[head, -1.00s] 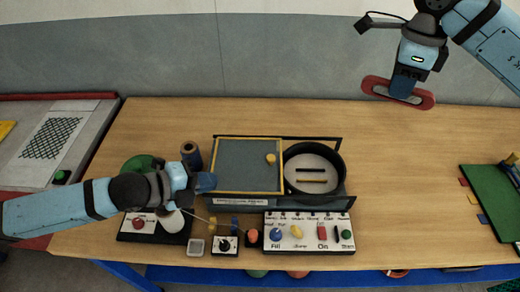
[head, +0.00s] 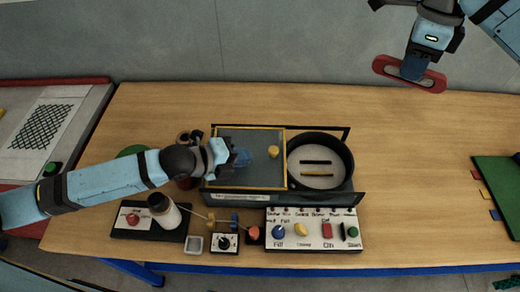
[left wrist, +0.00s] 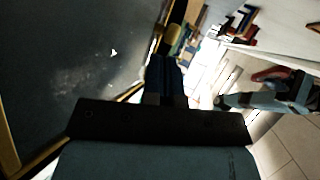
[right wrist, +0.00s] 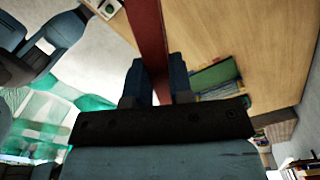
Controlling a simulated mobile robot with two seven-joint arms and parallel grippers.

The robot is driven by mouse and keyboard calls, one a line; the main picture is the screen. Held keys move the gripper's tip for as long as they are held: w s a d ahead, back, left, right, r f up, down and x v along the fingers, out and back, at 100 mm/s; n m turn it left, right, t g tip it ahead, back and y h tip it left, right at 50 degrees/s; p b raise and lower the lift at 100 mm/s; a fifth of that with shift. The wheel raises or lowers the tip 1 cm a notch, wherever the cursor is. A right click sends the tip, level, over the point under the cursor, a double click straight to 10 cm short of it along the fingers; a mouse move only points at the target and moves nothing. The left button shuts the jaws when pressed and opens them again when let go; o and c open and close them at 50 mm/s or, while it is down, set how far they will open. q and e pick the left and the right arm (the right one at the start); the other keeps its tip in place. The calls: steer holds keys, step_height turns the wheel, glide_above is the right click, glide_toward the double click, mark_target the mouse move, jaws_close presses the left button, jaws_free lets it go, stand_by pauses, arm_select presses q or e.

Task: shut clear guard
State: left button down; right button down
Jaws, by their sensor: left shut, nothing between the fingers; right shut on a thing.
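The clear guard (head: 225,140), a see-through dark panel in a yellow frame with a round yellow knob (head: 273,151), covers the left part of the press; it shows at left in the left wrist view (left wrist: 75,60). The round black pot (head: 319,143) to its right is uncovered, with two bars inside. My left gripper (head: 243,157) is shut and empty over the guard, left of the knob; I cannot tell whether it touches. My right gripper (head: 413,69) is shut on a red oblong piece (head: 432,82) above the table's back right; the red piece also shows in the right wrist view (right wrist: 148,35).
A control panel (head: 315,243) with coloured knobs stands in front of the press. A white bottle (head: 165,212), a red-button box (head: 130,218) and small boxes stand front left. A green board (head: 497,180) lies at right. The table's middle right is clear.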

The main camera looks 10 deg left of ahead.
mark_target(269, 153)
arm_select(q)
steer(key=w+d, duration=0.2)
steer(key=d, duration=0.1)
steer(key=shift+f+p, duration=0.3)
steer(key=shift+p, duration=0.05)
arm_select(e)
steer(key=shift+s+r, duration=0.15)
steer(key=shift+r, duration=0.45)
arm_select(q)
steer(key=shift+w+d+f, duration=0.2)
steer(key=shift+w+d, duration=0.2)
